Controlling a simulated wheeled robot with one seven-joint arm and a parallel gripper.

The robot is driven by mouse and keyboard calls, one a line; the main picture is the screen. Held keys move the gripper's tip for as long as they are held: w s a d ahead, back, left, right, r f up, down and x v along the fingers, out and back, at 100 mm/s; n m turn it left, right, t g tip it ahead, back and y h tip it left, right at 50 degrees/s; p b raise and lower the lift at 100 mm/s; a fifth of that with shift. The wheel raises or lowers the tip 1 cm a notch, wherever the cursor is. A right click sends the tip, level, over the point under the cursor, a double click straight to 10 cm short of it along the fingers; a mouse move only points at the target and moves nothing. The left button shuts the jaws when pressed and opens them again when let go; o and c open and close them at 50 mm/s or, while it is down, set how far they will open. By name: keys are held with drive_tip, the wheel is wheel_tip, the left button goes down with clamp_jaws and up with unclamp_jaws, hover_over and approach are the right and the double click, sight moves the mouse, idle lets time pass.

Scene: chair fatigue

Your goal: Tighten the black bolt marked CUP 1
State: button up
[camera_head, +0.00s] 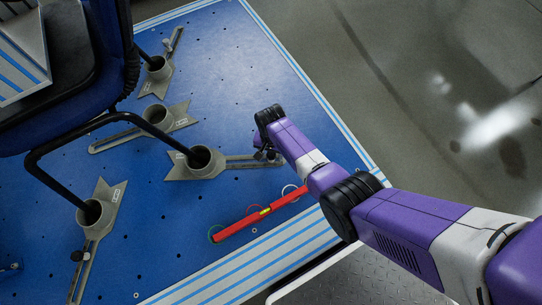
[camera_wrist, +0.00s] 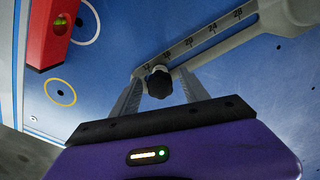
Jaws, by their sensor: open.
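A black bolt (camera_wrist: 159,84) sits on a grey slotted arm with a number scale (camera_wrist: 215,38) in the wrist view. My gripper (camera_wrist: 160,76) is open, with one finger on each side of the bolt and a gap visible on both sides. In the head view my gripper (camera_head: 268,152) is over the right end of the slotted arm of a grey cup (camera_head: 201,160), and it hides most of the bolt there. A black chair leg stands in this cup. The cup's label is too small to read.
A red level (camera_head: 262,213) lies on the blue platform (camera_head: 150,240), just below the slotted arm; it also shows in the wrist view (camera_wrist: 58,32). A blue chair (camera_head: 60,70) stands at the left, near several other grey cups. Grey floor (camera_head: 430,80) lies to the right.

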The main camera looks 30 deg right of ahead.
drive_tip(key=n, duration=0.2)
drive_tip(key=shift+n, duration=0.4)
drive_tip(key=shift+n, duration=2)
drive_tip(key=n, duration=0.4)
drive_tip(key=shift+p, duration=0.3)
